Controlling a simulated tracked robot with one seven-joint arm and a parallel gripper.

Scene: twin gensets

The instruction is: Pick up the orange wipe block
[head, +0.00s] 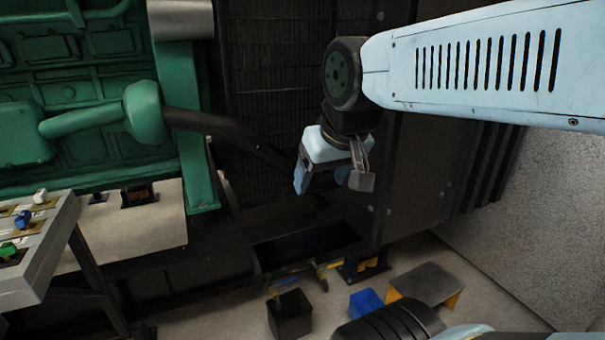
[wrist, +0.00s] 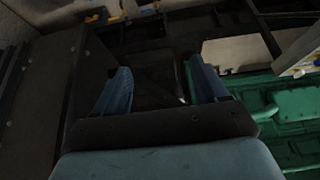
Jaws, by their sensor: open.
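I cannot make out an orange wipe block in either view. My gripper (head: 301,180) hangs in front of the dark radiator panel in the head view, with its blue fingers at the lower left of the wrist. In the wrist view my gripper (wrist: 162,88) has its two blue fingers spread well apart, open, with nothing between them.
A green engine (head: 90,75) fills the left. A grey bench (head: 40,255) with coloured knobs stands at lower left. A black bin (head: 290,317), a blue bin (head: 366,303) and a grey-topped step (head: 425,283) are on the floor. A dark pipe (head: 225,128) runs close left of my gripper.

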